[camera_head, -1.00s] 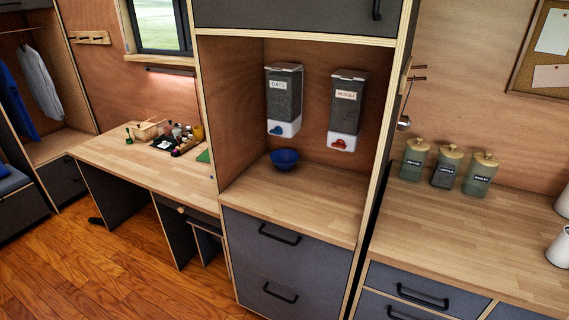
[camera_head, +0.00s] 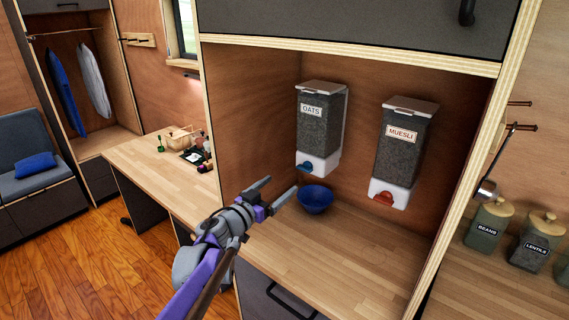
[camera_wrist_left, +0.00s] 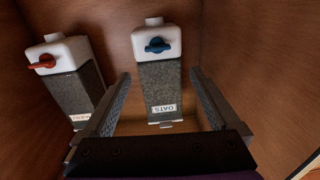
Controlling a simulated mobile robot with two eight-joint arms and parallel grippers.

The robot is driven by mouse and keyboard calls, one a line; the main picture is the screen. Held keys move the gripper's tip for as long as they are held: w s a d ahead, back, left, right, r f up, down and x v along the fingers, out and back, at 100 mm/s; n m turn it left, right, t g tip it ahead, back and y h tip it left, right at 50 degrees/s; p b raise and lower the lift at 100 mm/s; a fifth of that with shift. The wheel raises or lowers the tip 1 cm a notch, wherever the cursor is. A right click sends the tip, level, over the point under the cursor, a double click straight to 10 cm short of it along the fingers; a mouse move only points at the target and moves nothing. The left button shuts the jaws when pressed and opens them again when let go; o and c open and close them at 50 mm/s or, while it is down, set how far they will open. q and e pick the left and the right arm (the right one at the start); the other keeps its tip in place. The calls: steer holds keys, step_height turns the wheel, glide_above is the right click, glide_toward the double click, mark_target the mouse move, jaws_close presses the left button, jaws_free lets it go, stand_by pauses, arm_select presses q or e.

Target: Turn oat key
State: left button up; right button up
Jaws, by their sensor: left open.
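The oats dispenser (camera_head: 319,130) hangs on the back wall of the alcove, with a white base and a blue key (camera_head: 305,166) at its front. In the left wrist view the dispenser (camera_wrist_left: 160,88) appears upside down, with its blue key (camera_wrist_left: 157,45) between and beyond the fingers. My left gripper (camera_head: 273,192) is open and empty, in front of the alcove, lower left of the key and apart from it. A blue bowl (camera_head: 315,199) stands on the counter below the oats dispenser. My right gripper is not in view.
The muesli dispenser (camera_head: 406,146) with a red key (camera_head: 383,197) hangs to the right; it also shows in the left wrist view (camera_wrist_left: 75,85). The alcove's right side panel (camera_head: 478,150) and the upper cabinet (camera_head: 350,25) bound the space. The counter (camera_head: 350,245) is mostly clear.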

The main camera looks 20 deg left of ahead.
mark_target(302, 170)
arm_select(q)
steer(key=shift+h, duration=0.4)
steer(key=x, duration=0.3)
steer(key=p+x, duration=0.1)
steer(key=x, duration=0.7)
steer(key=shift+a+f+p, duration=0.1)
steer(key=shift+f+p, duration=0.2)
steer(key=shift+f, duration=0.1)
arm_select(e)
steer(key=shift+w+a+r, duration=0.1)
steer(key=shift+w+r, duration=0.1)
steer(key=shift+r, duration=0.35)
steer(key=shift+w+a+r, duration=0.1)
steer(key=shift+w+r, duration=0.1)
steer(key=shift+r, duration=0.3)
arm_select(q)
steer(key=shift+m, duration=0.3)
steer(key=c, duration=1.4)
